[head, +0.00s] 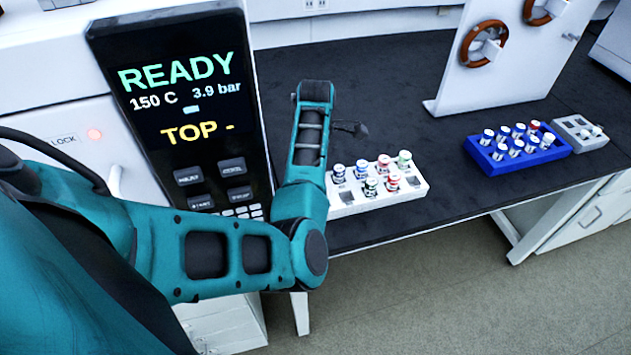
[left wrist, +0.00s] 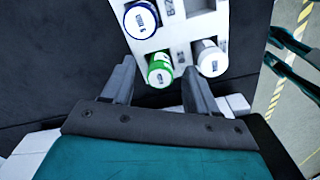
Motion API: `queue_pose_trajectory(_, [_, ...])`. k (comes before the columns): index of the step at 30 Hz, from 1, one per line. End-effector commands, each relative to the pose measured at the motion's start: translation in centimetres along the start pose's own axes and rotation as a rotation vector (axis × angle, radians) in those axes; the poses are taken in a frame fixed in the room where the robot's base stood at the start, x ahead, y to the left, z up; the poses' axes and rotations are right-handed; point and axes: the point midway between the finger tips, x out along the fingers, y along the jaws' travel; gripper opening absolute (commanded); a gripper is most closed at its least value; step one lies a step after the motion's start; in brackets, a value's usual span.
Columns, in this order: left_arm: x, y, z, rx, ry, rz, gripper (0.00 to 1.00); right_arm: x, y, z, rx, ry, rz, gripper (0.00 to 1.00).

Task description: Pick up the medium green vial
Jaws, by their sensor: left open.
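A white rack (head: 345,205) on the dark bench holds vials with blue, red and green caps. One green-capped vial (head: 370,187) stands in its front row; a paler green one (head: 404,158) stands in its back row. My left gripper (head: 352,128) is just behind the rack, at the end of the teal arm. In the left wrist view my left gripper (left wrist: 157,72) is open and empty. A bright green-capped vial (left wrist: 160,63) shows between and beyond its fingertips, in the white rack. I cannot tell which head-view green vial this is. My right gripper is not identifiable.
In the left wrist view a blue-capped vial (left wrist: 141,19) and a white-capped vial (left wrist: 209,57) flank the green one. A blue rack (head: 555,152) of several vials and a grey rack (head: 590,143) stand at right. The bench between is clear.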

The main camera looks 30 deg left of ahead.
Motion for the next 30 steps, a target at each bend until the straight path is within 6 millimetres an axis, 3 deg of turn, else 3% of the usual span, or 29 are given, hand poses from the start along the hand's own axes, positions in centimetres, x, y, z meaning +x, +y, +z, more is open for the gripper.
queue_pose_trajectory(8, [0.31, -0.02, -0.01, 0.000, 0.000, -0.001, 0.58, 0.00, 0.00, 0.00, 0.000, 0.000, 0.000, 0.43])
queue_pose_trajectory(26, [0.25, -0.01, 0.02, 0.000, -0.001, 0.000, 0.00, 0.00, -0.01, -0.02, -0.001, 0.000, 0.000, 0.43])
queue_pose_trajectory(30, [0.24, 0.00, 0.02, 0.000, -0.001, 0.000, 0.00, 0.00, -0.01, -0.03, -0.001, 0.000, -0.001, 0.43])
